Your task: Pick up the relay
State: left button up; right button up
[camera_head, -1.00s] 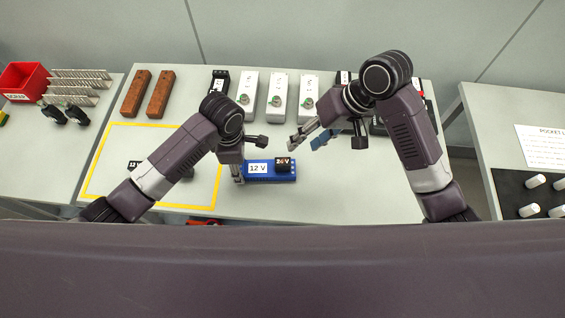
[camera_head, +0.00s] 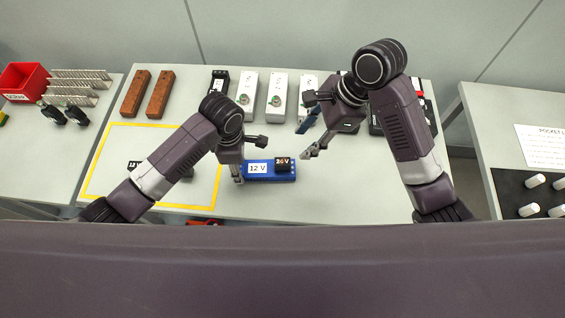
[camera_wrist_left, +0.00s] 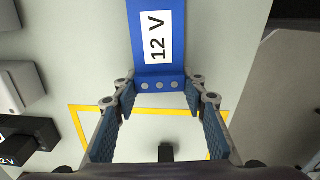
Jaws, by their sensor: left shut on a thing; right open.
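A blue socket base (camera_head: 258,177) labelled 12 V lies on the table, with a black relay (camera_head: 284,164) marked 24 V seated on its right part. My left gripper (camera_head: 238,174) is shut on the left end of the blue base; in the left wrist view its fingers (camera_wrist_left: 158,95) flank that end of the blue base (camera_wrist_left: 157,72). My right gripper (camera_head: 309,138) is open and empty, up and right of the 24 V relay.
A red bin (camera_head: 22,80) is at the far left. A side table (camera_head: 505,120) stands right. The table just right of the blue base is clear.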

jog(key=m, duration=0.1)
send_over(283, 161)
jog(key=d, duration=0.3)
jog(key=shift+m, duration=0.3)
notch_tip(283, 161, down, 6)
jog(key=shift+s, duration=0.15)
jog(key=shift+a+x, duration=0.1)
jog(key=shift+x, duration=1.25)
jog(key=shift+a+x, duration=0.15)
jog(key=shift+x, duration=1.2)
jog(key=shift+r, duration=0.1)
jog(key=shift+c, duration=0.5)
grip_shut()
